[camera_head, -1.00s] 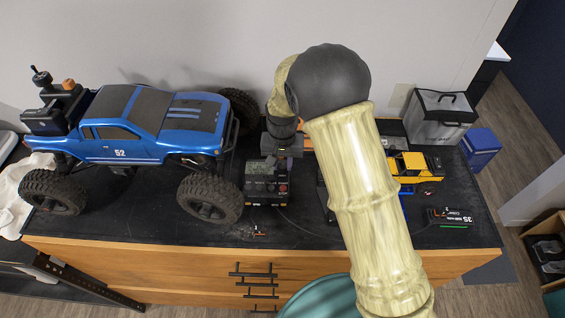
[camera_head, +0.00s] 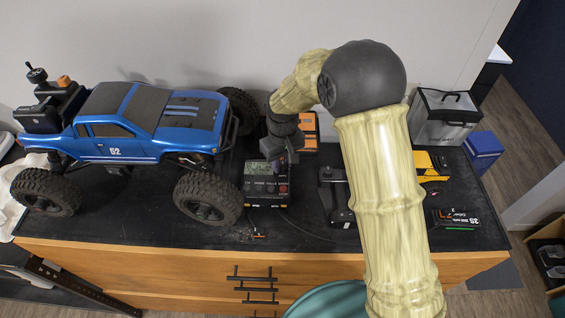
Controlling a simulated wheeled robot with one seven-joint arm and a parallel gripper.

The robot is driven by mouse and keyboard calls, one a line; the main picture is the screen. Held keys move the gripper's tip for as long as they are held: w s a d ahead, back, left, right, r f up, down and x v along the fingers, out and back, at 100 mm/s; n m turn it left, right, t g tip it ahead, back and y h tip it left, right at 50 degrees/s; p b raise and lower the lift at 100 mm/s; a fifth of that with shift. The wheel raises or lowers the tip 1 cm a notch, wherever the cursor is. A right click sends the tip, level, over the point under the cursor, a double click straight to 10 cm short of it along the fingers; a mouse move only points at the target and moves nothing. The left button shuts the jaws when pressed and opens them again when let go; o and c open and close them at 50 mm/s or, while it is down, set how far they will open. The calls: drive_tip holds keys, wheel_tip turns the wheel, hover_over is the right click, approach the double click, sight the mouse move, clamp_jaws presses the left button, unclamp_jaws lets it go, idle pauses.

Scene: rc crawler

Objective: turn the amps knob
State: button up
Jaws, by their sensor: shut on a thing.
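The charger (camera_head: 262,190) is a small dark box with a display and labelled buttons, standing on the black bench top right of the blue truck. My gripper (camera_head: 284,160) points down at the charger's upper right part, in front of my arm's wrist. Its jaws are shut on the amps knob, which the fingers and hand hide. The fingertips are small and dark here. The charger's display and the red mark on its front show below the gripper.
A large blue crawler truck (camera_head: 150,125) stands close on the left, its front wheel near the charger. An orange box (camera_head: 306,133) is behind. A black stand (camera_head: 336,198), a yellow vehicle (camera_head: 428,168) and a battery pack (camera_head: 453,218) lie right. Thin cables cross the bench front.

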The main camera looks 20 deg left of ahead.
sight(282, 165)
idle(0.3)
drive_tip(key=o, duration=1)
wheel_tip(282, 165, up, 18)
drive_tip(key=b, duration=0.4)
drive_tip(key=shift+f, duration=0.25)
